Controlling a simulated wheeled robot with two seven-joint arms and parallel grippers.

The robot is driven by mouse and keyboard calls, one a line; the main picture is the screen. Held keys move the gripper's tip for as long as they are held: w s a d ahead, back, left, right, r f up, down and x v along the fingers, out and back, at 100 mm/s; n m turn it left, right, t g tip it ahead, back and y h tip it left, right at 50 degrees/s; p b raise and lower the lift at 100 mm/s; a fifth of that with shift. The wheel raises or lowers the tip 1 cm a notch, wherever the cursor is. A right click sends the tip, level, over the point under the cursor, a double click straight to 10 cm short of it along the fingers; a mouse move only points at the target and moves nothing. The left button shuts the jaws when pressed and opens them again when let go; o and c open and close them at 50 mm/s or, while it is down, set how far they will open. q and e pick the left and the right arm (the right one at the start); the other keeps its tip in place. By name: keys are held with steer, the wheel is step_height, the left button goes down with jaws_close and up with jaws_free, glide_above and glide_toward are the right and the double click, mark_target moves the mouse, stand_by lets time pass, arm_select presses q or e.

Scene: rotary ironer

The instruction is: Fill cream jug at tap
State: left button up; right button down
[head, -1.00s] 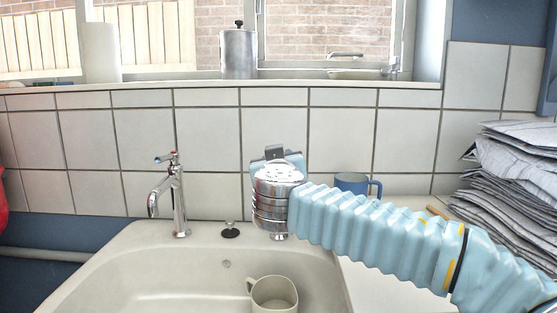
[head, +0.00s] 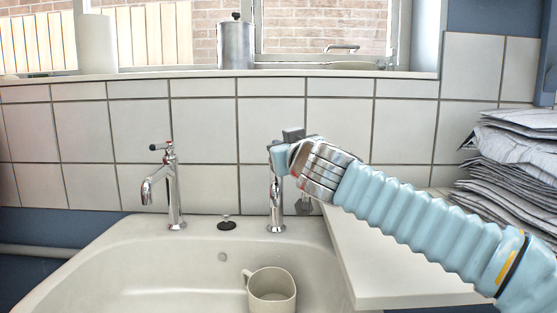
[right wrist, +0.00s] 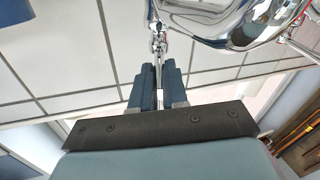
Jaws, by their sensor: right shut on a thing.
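In the right wrist view my right gripper (right wrist: 158,88) is shut on the tap's thin chrome lever (right wrist: 158,42), with the shiny tap body (right wrist: 235,18) close beyond. I cannot make out a stream of water. The left chrome tap (head: 174,190) stands apart. My left gripper is not in view.
A black plug (head: 226,224) sits on the sink's back edge between the taps. A tiled wall closes off the back.

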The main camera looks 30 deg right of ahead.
steer(key=shift+d+y, duration=0.1)
steer(key=shift+y, duration=0.2)
steer(key=c, duration=1.1)
jaws_free()
steer(key=shift+c, duration=0.2)
steer(key=b+v, duration=0.2)
steer(key=v, duration=1.2)
steer(key=shift+w+f, duration=0.1)
steer(key=shift+f, duration=0.05)
